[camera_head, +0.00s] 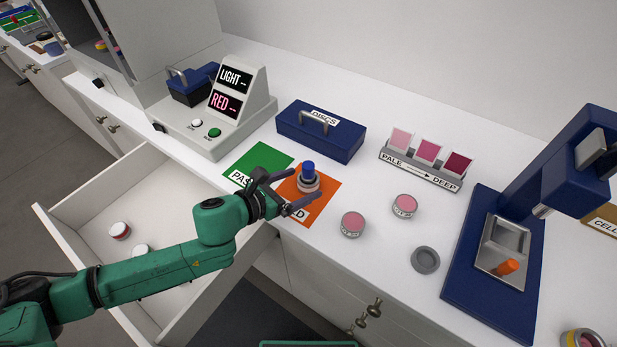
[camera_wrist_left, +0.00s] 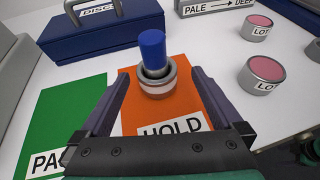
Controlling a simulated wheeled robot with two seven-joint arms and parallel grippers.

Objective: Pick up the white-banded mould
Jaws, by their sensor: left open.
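The white-banded mould (camera_head: 308,184) stands upright on the orange HOLD mat (camera_head: 325,205). It is a short grey ring with a pale band around it, and a blue cylinder (camera_head: 308,168) rises from its top. It also shows in the left wrist view (camera_wrist_left: 157,84), with the blue cylinder (camera_wrist_left: 152,48) leaning slightly in the picture. My left gripper (camera_head: 302,186) is open, with one finger on each side of the mould. In the left wrist view no finger clearly touches it. My right gripper is in neither view.
Two pink-topped jars (camera_head: 353,224) (camera_head: 404,206) and a grey disc (camera_head: 425,260) lie to the right. A blue DISCS box (camera_head: 320,142) stands behind, the green mat (camera_head: 255,162) to the left. A blue press (camera_head: 490,290) stands far right. The open drawer (camera_head: 90,200) is below my left arm.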

